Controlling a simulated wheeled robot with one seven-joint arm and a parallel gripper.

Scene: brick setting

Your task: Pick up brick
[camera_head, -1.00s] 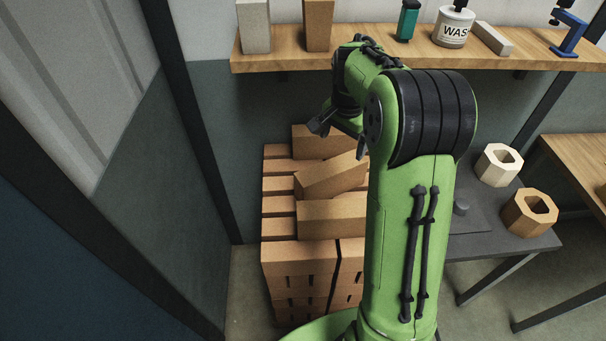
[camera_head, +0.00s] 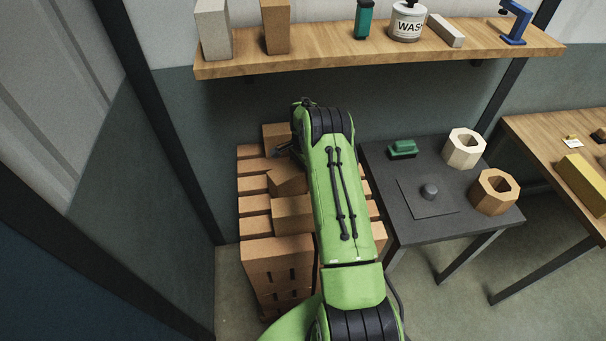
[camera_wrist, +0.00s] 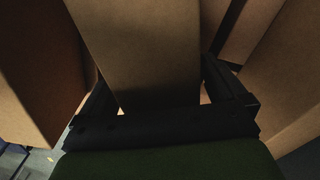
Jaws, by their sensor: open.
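A stack of orange-brown bricks (camera_head: 277,250) stands on the floor beneath the wall shelf, with several loose bricks on top. One brick (camera_head: 287,181) lies turned at an angle on the top layer. My gripper (camera_head: 286,150) is over the top of the stack, mostly hidden behind my green arm in the head view. In the wrist view a brick (camera_wrist: 140,50) fills the space between the two dark fingers of my gripper (camera_wrist: 160,92). The jaws are open around it. Whether either finger touches it cannot be told.
Other bricks (camera_wrist: 35,75) stand close on both sides of the fingers. Above is a wooden shelf (camera_head: 370,51) with blocks, a green bottle and a white tub. To the right is a dark table (camera_head: 385,185) with two octagonal pieces. A wall closes the left side.

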